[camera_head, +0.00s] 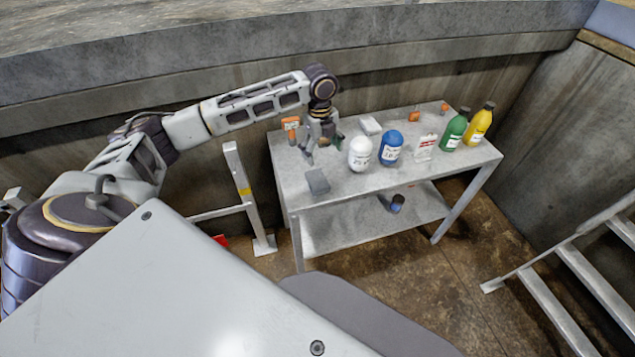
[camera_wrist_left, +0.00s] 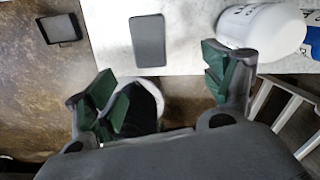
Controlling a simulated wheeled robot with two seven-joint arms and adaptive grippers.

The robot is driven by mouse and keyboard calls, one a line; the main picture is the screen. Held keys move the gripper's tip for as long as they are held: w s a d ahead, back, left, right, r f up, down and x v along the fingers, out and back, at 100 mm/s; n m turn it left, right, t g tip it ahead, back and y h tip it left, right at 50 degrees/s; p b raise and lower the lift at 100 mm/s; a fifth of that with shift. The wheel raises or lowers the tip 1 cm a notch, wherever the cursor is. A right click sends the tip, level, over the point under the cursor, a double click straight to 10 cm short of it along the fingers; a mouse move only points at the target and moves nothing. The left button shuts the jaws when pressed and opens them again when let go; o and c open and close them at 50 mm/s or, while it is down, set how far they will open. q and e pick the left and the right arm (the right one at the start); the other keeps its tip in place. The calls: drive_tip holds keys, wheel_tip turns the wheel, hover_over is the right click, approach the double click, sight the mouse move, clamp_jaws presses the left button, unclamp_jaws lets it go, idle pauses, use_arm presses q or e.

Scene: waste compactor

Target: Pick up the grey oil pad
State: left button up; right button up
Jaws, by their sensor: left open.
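The grey oil pad (camera_head: 317,182) is a small flat grey block lying on the grey table (camera_head: 375,190), near its front left edge. It also shows in the left wrist view (camera_wrist_left: 147,41), upper middle, flat on the pale tabletop. My left gripper (camera_head: 322,153) is above the left part of the table, behind the pad in the head view, with the fingers spread. In the left wrist view the gripper (camera_wrist_left: 165,92) has its green-lined fingers wide apart and nothing held. The pad is apart from the fingers. My right gripper is not seen.
Close right of the gripper stand a white bottle (camera_head: 360,154) and a blue bottle (camera_head: 391,148). Green (camera_head: 454,130) and yellow (camera_head: 479,124) bottles stand farther right. A white block (camera_head: 370,125) lies behind; an orange item (camera_head: 291,129) is at the left. The tabletop around the pad is clear.

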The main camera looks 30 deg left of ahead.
use_arm(q)
drive_tip(key=shift+s+a+m, duration=0.2)
drive_tip(key=shift+s+m, duration=0.05)
drive_tip(key=shift+m, duration=0.35)
drive_tip(key=shift+s+a+m, duration=0.15)
drive_tip(key=shift+s+m, duration=0.05)
drive_tip(key=shift+m, duration=0.4)
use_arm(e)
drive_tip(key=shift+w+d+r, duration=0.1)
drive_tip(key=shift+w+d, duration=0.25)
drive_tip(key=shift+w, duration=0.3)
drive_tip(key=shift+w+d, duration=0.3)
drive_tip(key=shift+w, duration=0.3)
use_arm(q)
drive_tip(key=shift+f, duration=0.1)
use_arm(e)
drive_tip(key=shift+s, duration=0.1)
